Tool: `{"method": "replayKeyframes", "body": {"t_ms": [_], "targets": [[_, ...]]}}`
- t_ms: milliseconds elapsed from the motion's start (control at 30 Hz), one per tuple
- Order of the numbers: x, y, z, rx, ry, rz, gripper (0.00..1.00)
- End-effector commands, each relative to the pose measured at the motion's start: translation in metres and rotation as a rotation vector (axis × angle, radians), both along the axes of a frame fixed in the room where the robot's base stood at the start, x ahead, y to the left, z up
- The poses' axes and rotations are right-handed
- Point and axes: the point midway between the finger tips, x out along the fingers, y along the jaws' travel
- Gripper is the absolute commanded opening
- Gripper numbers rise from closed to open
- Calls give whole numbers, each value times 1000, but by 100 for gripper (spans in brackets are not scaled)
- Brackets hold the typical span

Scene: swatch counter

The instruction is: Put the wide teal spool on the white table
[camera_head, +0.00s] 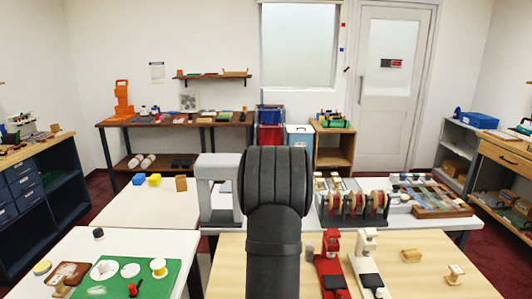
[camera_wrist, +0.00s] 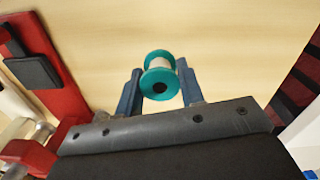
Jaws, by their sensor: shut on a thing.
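The wide teal spool (camera_wrist: 160,76) shows in the wrist view, with teal flanges, a pale wound middle and a dark centre hole. My gripper (camera_wrist: 160,88) is shut on it, one blue finger on each side. Below it is a pale wooden surface; I cannot tell how high the spool is above it. In the head view my own arm hides the gripper and spool. A white table (camera_head: 186,243) stands front left in the head view, with a green mat (camera_head: 158,284) on it. Another white top (camera_head: 125,208) lies behind it.
The wooden table (camera_head: 455,287) holds a red device (camera_head: 328,265), which shows at left in the wrist view (camera_wrist: 62,72), a white device (camera_head: 366,262) and small wooden blocks. On the mat are white discs and a yellow-topped spool (camera_head: 158,268). A grey frame (camera_head: 206,190) stands behind.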

Motion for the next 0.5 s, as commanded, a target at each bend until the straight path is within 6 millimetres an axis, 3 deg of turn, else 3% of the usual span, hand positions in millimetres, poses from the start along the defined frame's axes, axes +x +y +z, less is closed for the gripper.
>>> {"method": "replayKeyframes", "body": {"t_ms": [200,500], "targets": [[7,24,-9,0,1,-163,10],[9,29,-11,0,0,-213,10]]}}
